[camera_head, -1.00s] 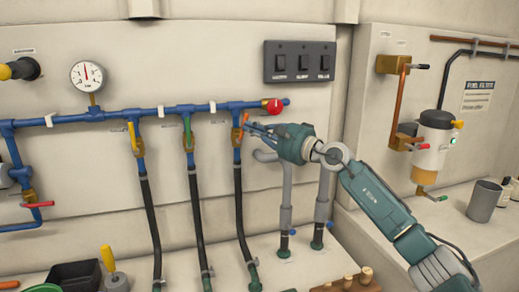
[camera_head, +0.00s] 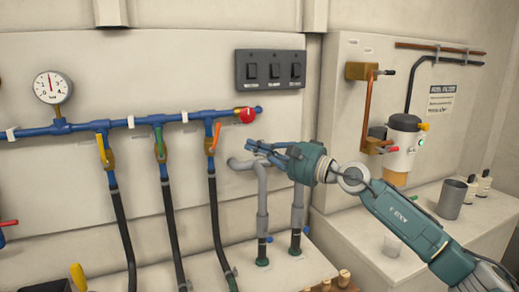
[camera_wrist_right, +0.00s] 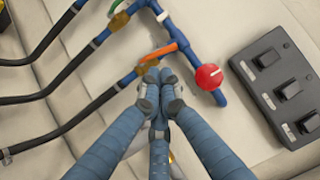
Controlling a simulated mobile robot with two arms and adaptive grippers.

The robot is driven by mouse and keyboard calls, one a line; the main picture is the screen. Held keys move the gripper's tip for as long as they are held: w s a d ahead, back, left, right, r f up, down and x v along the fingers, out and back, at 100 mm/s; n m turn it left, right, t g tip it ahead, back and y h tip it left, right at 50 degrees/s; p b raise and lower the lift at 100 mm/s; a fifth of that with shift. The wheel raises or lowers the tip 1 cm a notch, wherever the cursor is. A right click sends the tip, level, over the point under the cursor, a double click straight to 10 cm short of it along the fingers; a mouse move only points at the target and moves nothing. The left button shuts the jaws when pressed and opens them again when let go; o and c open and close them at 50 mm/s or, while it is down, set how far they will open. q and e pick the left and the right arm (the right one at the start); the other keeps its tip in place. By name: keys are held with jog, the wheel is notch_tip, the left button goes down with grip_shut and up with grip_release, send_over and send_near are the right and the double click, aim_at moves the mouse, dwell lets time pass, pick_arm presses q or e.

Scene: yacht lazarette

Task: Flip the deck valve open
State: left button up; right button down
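Three valves with levers hang from the blue manifold pipe (camera_head: 80,126): a yellow lever (camera_head: 102,148), a green lever (camera_head: 159,142) and an orange lever (camera_head: 213,138). Their small labels are unreadable, so I cannot tell which is the deck valve. The orange lever slants nearly along its black hose. It also shows in the right wrist view (camera_wrist_right: 158,53), just beyond the fingertips. My right gripper (camera_head: 251,147) is right of this lever, apart from it. In the wrist view its fingertips (camera_wrist_right: 159,75) are together, with nothing visible between them. My left gripper is not in view.
A red knob (camera_head: 247,115) ends the manifold, below a black switch panel (camera_head: 271,69). Grey pipes (camera_head: 263,205) rise below my right gripper. A gauge (camera_head: 51,87) is at left. A filter unit (camera_head: 402,145) and grey cup (camera_head: 451,198) are at right.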

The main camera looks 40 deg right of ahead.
jog(key=shift+s+d, duration=0.2)
jog(key=shift+s, duration=0.45)
jog(key=shift+f, duration=0.1)
